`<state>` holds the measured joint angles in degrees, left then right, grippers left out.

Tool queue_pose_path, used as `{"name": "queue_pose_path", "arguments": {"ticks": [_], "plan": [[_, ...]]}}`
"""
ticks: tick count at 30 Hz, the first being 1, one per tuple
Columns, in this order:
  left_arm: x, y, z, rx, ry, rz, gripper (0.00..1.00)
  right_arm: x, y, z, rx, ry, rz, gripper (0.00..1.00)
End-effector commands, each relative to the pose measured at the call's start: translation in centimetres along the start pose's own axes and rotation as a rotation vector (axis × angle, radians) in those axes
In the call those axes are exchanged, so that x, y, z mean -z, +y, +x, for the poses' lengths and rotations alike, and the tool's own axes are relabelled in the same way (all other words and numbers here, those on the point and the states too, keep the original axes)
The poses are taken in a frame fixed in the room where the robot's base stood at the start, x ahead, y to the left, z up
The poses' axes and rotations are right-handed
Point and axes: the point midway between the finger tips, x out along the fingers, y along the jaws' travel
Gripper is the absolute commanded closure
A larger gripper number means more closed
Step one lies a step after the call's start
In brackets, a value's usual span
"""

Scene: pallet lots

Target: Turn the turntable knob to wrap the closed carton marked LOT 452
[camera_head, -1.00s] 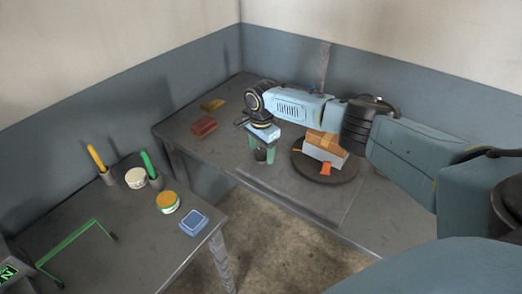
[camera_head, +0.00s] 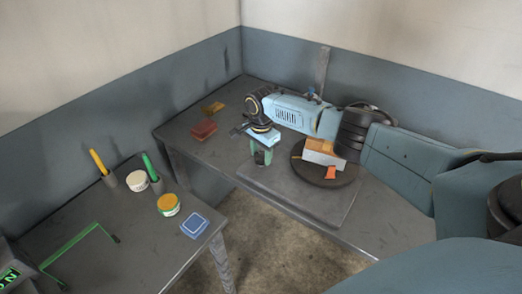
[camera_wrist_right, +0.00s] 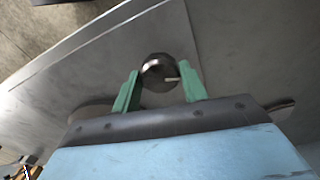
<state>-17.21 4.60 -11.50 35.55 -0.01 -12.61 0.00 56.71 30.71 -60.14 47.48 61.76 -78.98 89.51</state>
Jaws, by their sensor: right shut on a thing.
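The carton (camera_head: 318,159), pale with a brown-orange top, sits on the dark round turntable (camera_head: 343,181). An orange patch (camera_head: 331,173) shows at its front; no lot mark is readable. The dark knob (camera_head: 260,158) stands on the grey base plate, left of the turntable. My right gripper (camera_head: 262,152) reaches down over it with green fingers on either side. In the right wrist view, the round metal knob (camera_wrist_right: 158,70) with a small pale pointer sits between the fingers of my right gripper (camera_wrist_right: 161,76), which is shut on it. My left gripper is not seen.
A post (camera_head: 322,72) rises behind the turntable.

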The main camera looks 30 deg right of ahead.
Motion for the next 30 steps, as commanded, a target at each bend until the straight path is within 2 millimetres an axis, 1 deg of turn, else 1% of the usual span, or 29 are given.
{"name": "queue_pose_path", "arguments": {"ticks": [1,3,6,10,14,30], "plan": [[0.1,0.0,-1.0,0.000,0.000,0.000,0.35,-0.2,0.1,-0.3,-0.004,-0.005,-0.022,0.80],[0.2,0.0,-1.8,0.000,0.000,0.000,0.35,-0.2,0.1,-0.3,-0.005,-0.006,-0.061,0.80],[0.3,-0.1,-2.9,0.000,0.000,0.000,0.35,-0.3,0.1,-0.3,-0.004,-0.007,-0.132,0.80],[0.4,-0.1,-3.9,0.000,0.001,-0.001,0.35,-0.3,0.1,-0.2,-0.004,-0.006,-0.238,0.80],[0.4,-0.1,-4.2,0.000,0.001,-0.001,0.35,-0.2,0.1,-0.1,-0.003,-0.004,-0.361,0.80],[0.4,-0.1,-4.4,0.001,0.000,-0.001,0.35,-0.1,0.0,0.0,-0.002,-0.002,-0.875,0.80]]}}
